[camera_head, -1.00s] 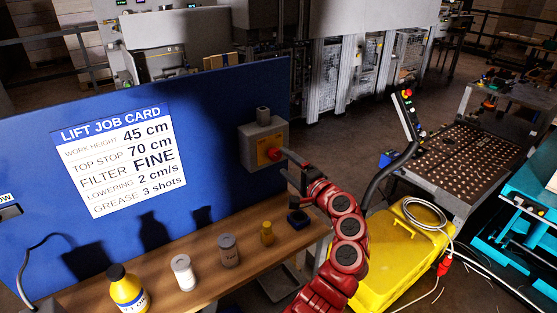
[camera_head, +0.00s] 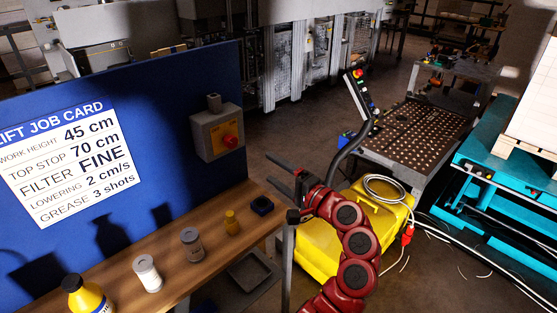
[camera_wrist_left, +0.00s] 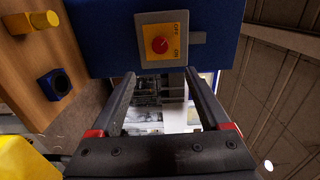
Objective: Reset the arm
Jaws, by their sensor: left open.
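My red left arm comes up from the bottom of the head view. Its gripper (camera_head: 279,167) is open and empty, in the air to the right of the blue panel. The two fingers (camera_wrist_left: 160,88) stand apart in the left wrist view with nothing between them. A grey switch box (camera_head: 207,137) with a red knob on a yellow plate (camera_head: 230,141) is on the blue panel, up and left of the gripper. The knob also shows in the left wrist view (camera_wrist_left: 159,45), beyond the fingers and apart from them. My right gripper is not in view.
A yellow case (camera_head: 335,255) with a coiled cable, a perforated table (camera_head: 415,132) and a teal lift (camera_head: 480,165) stand right.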

